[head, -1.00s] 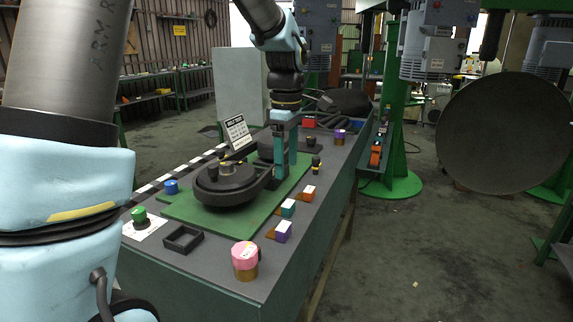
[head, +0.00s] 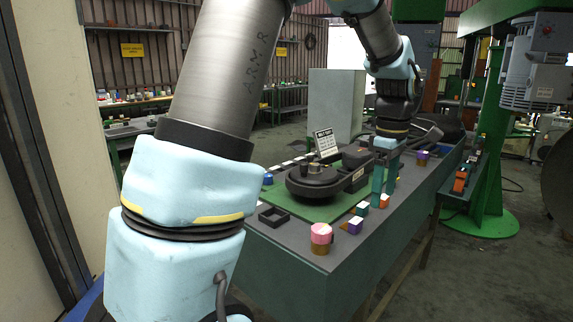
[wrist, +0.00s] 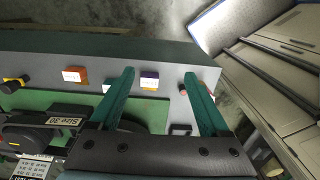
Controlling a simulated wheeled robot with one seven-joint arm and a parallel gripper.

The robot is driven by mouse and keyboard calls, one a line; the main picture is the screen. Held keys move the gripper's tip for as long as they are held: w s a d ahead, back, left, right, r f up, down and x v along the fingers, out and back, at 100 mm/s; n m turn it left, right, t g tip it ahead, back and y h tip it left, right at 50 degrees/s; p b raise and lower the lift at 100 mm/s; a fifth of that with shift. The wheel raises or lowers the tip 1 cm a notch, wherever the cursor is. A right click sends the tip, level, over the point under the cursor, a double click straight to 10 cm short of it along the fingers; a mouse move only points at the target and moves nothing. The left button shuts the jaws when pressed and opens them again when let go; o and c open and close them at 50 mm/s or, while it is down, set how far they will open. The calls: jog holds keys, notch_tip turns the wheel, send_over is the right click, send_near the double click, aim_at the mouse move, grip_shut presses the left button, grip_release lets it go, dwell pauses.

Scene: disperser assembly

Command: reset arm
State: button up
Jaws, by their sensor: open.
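My gripper (head: 384,180) is open and empty, with two teal fingers pointing down over the right side of the workbench. In the wrist view the two fingers (wrist: 160,88) stand wide apart with nothing between them touching either one. Below lie an orange block (wrist: 74,75) and a purple block (wrist: 150,78) with white tops. The black round disperser unit (head: 312,180) sits on the green board (head: 305,208), to the left of the gripper in the head view. Part of it is hidden by my gripper body in the wrist view.
A green pillar (head: 487,150) rises right of the bench. Open floor lies at front right.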

jog(key=s+a+f+m, duration=0.2)
jog(key=a+m, duration=0.1)
jog(key=a, duration=0.6)
jog(key=s+a+f+m+t, duration=0.1)
jog(key=s+a+f+m, duration=0.1)
jog(key=a, duration=0.7)
jog(key=s+a+f+m, duration=0.3)
jog(key=a+m, duration=0.2)
jog(key=a, duration=0.5)
jog(key=shift+f+m+t, duration=0.3)
